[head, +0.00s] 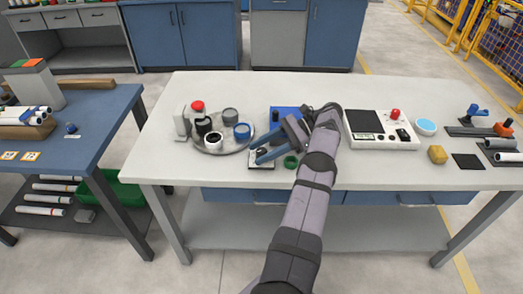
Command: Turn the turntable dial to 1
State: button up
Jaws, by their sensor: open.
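A round grey plate (221,149), which looks like the turntable, lies on the left part of the white table. Several cup-like rings, white, black, grey and blue, stand on it, and a red knob-like top (197,106) shows at its back left. A blue box (283,113) with a dark knob-like part stands behind my gripper, partly hidden by the arm. I cannot make out the dial or its numbers.
A green ring (290,162) lies beside my gripper. A grey-white device (182,122) stands left of the plate. The table's back left is clear.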

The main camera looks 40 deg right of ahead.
aim_at(261, 150)
jog(key=shift+r, duration=0.15)
notch_tip(261, 150, up, 10)
jog(key=p, duration=0.8)
jog(key=shift+p, duration=0.35)
